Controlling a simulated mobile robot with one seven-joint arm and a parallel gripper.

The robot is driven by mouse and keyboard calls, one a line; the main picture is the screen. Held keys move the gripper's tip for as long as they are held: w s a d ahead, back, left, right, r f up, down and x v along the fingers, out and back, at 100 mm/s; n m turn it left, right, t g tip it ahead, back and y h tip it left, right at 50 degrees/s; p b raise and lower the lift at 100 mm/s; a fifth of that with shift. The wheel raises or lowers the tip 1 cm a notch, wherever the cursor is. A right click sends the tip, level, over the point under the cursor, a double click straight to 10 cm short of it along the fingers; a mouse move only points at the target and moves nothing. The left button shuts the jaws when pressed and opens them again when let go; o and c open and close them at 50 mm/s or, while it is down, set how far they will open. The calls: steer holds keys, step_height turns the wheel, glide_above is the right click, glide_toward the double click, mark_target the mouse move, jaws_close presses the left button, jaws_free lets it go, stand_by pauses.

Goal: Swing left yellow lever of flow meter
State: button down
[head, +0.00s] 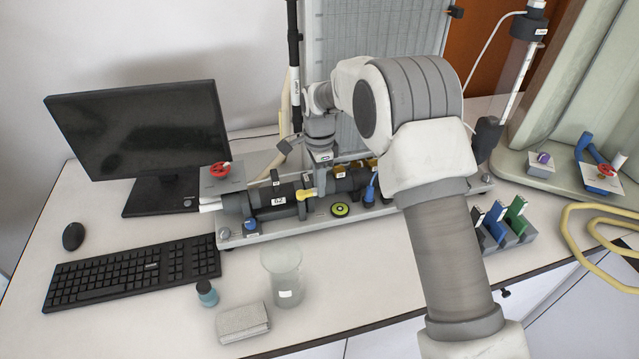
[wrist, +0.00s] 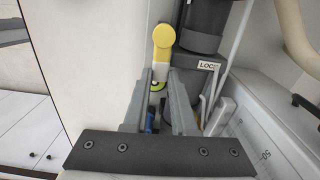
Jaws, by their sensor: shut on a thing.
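The flow meter (head: 274,203) is a black horizontal pipe on a grey base at the back of the table. Its left yellow lever (head: 306,194) sits near the pipe's middle, and in the wrist view the yellow lever (wrist: 163,42) shows its rounded end beyond my fingertips. My gripper (head: 320,183) reaches down onto it from above. In the wrist view my gripper (wrist: 161,76) has its two grey fingers on either side of the lever, shut on it. Another yellow part (head: 371,163) shows farther right on the pipe, partly hidden by my arm.
A red valve wheel (head: 220,169) stands at the pipe's left. A monitor (head: 140,130), keyboard (head: 130,275) and mouse (head: 73,236) are at left. A glass beaker (head: 284,276), small bottle (head: 207,294) and grey cloth-like block (head: 242,322) stand in front. Colored clips (head: 504,224) are at right.

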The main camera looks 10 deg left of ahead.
mark_target(297, 184)
steer(key=a+n, duration=0.1)
steer(key=n, duration=0.2)
steer(key=w+a+n, duration=0.1)
steer(key=n, duration=0.2)
steer(key=w+a+n, duration=0.1)
steer(key=n, duration=0.2)
steer(key=shift+w+b, duration=0.2)
steer(key=shift+b, duration=0.15)
steer(key=a+n, duration=0.1)
steer(key=n, duration=0.3)
steer(key=shift+a+n, duration=0.3)
steer(key=shift+a, duration=0.1)
steer(key=shift+s+a+n, duration=0.1)
steer(key=shift+a+n, duration=0.3)
steer(key=shift+n, duration=0.55)
steer(key=shift+s+a+n, duration=0.1)
steer(key=shift+a+n, duration=0.25)
steer(key=shift+n, duration=0.6)
steer(key=c, duration=0.7)
jaws_free()
steer(key=shift+r, duration=0.15)
